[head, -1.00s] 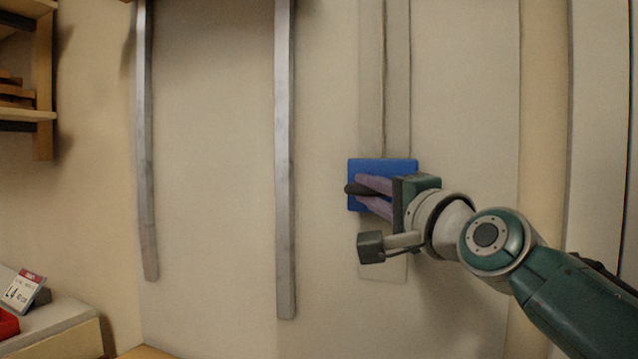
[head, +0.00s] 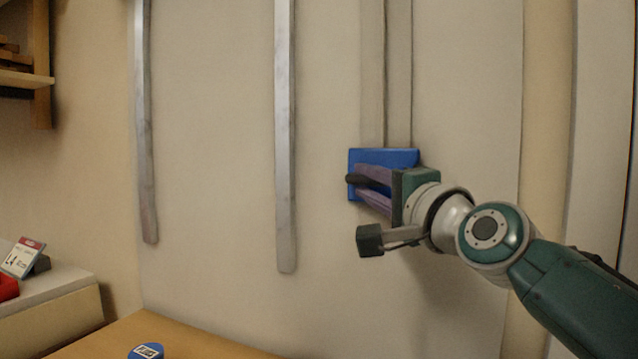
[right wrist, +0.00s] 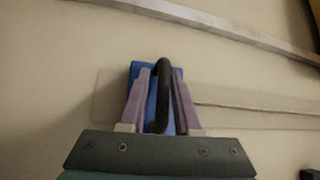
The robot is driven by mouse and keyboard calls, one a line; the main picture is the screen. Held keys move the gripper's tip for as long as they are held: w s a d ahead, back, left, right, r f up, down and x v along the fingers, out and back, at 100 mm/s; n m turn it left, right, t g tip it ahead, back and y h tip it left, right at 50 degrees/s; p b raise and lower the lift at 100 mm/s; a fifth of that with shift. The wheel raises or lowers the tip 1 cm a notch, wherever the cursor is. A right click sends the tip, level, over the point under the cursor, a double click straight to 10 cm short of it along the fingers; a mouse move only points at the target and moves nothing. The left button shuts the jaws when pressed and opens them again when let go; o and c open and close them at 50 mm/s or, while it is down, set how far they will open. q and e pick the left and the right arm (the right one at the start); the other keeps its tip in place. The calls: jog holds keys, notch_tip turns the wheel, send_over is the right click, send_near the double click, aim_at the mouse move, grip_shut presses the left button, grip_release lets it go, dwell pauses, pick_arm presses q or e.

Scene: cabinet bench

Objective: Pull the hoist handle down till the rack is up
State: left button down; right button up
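The hoist handle is a black bar (right wrist: 162,95) on a blue plate (head: 398,157), set on a pale vertical track (head: 385,70) on the wall. My right gripper (head: 370,190) comes in from the right, with its purple fingers on either side of the bar. The right wrist view shows the bar between the two fingertips (right wrist: 161,80), and the gripper appears shut on it. Two grey metal rails, a left one (head: 146,120) and a nearer one (head: 285,130), run down from the top of the head view. I cannot see what they carry above. My left gripper is not in view.
A wooden table (head: 180,340) shows at the bottom, with a blue round item (head: 146,351) on it. At the left are a ledge (head: 50,295) with a price card (head: 22,257) and a wooden shelf (head: 25,78). The wall between rails and handle is clear.

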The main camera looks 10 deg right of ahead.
jog(key=shift+o, duration=1.4)
jog(key=shift+s+d, duration=0.15)
jog(key=shift+s, duration=0.2)
jog(key=p+v, duration=0.1)
jog(key=v, duration=0.8)
jog(key=shift+r, duration=0.1)
